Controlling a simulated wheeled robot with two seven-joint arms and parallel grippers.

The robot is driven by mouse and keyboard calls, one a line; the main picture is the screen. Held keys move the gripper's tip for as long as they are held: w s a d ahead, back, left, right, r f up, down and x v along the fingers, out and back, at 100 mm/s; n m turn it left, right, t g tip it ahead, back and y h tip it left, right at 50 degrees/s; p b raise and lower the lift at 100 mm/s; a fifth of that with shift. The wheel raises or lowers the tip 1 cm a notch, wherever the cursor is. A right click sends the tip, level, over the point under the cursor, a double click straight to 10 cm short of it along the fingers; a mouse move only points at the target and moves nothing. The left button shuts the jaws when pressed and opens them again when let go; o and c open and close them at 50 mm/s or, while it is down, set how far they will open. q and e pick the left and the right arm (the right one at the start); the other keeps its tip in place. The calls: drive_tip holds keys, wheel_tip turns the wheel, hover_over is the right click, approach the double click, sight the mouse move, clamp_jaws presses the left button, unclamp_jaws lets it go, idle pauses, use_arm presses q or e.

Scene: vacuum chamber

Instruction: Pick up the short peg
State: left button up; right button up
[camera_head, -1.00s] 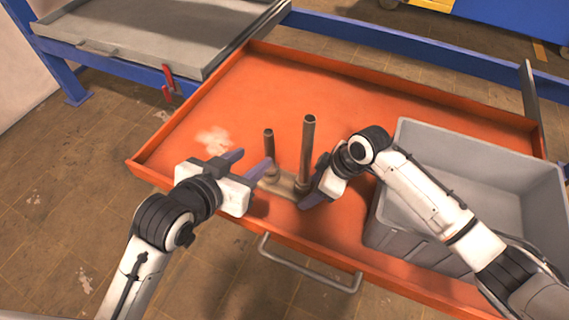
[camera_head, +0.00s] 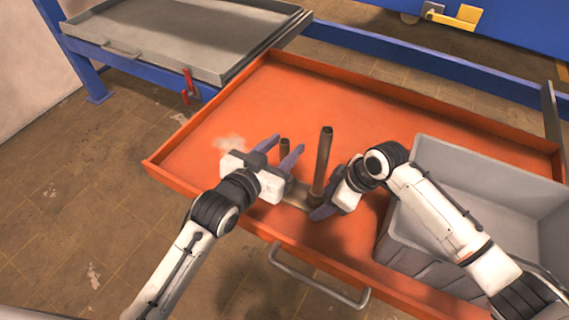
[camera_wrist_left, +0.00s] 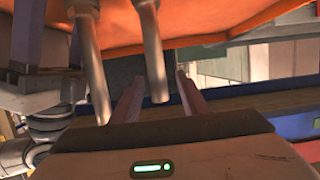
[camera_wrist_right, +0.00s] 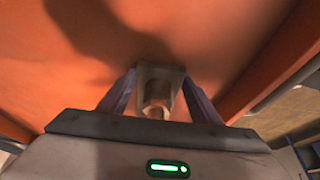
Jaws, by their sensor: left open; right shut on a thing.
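The short peg (camera_head: 285,150) stands upright in a small base block (camera_head: 296,198) on the orange tray. The taller peg (camera_head: 323,160) stands to its right in the same base. My left gripper (camera_head: 280,149) is open, with its fingers on either side of the short peg. In the left wrist view the short peg (camera_wrist_left: 153,60) hangs between the fingers with gaps beside it, and the tall peg (camera_wrist_left: 90,60) is to the left. My right gripper (camera_head: 330,203) is shut on the base block; the right wrist view shows the block's end (camera_wrist_right: 160,74) between its fingers.
The orange tray (camera_head: 390,105) is bare behind the pegs. A grey bin (camera_head: 480,165) stands on it at the right, beneath my right arm. A grey tray on a blue frame (camera_head: 185,40) is at the back left. The tray's handle (camera_head: 320,288) is in front.

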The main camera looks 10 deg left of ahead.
use_arm(q)
drive_tip(key=x, duration=0.4)
drive_tip(key=shift+d, duration=0.1)
drive_tip(key=shift+r, duration=0.1)
clamp_jaws()
